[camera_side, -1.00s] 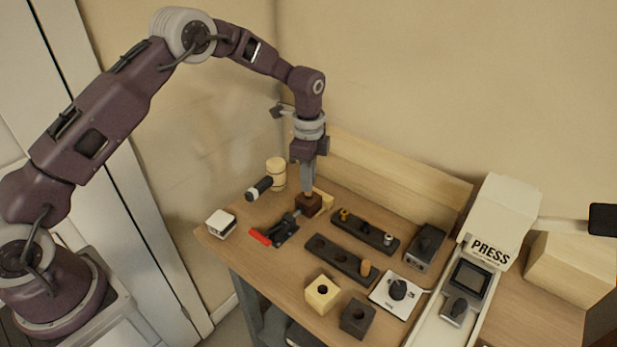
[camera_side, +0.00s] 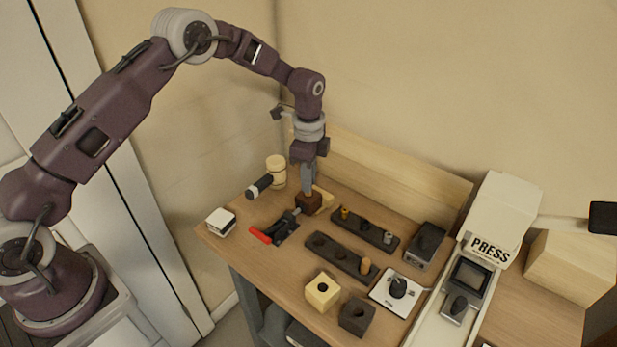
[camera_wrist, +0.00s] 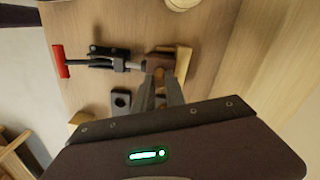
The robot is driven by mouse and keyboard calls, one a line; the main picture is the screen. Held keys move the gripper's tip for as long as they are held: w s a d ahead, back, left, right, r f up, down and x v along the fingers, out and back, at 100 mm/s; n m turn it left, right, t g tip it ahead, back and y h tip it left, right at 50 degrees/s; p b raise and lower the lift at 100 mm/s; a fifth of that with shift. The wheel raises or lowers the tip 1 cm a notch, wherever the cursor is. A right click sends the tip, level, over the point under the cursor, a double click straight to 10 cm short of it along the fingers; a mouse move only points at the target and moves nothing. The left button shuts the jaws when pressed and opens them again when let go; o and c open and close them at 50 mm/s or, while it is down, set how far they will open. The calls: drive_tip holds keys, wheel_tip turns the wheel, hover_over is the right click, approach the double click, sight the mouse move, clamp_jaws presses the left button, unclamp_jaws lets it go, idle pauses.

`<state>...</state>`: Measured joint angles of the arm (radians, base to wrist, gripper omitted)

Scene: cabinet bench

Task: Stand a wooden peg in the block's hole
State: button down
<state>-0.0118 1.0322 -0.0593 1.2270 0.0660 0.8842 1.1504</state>
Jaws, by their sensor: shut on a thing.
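My gripper (camera_side: 308,188) points straight down over a brown block (camera_side: 308,205) beside the toggle clamp (camera_side: 286,226). In the wrist view the fingertips (camera_wrist: 160,80) are close together at the brown block (camera_wrist: 157,66). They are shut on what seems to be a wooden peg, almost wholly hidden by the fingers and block. I cannot tell how deep it sits in the block, whose hole is hidden. Another wooden peg (camera_side: 366,266) stands in the right end of the front dark rack (camera_side: 340,259); the rack's other holes look empty.
A rear rack (camera_side: 364,232) holds small metal-coloured parts. A pale block (camera_side: 322,291) and dark block (camera_side: 357,316), both with holes, stand at the front. A mallet (camera_side: 260,186), white box (camera_side: 220,221), knob panel (camera_side: 396,290) and press (camera_side: 490,250) surround the work.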

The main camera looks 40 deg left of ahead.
drive_tip(key=shift+f, duration=0.65)
idle(0.7)
drive_tip(key=c, duration=1.1)
unclamp_jaws()
drive_tip(key=shift+c, duration=0.2)
drive_tip(key=shift+r, duration=3.55)
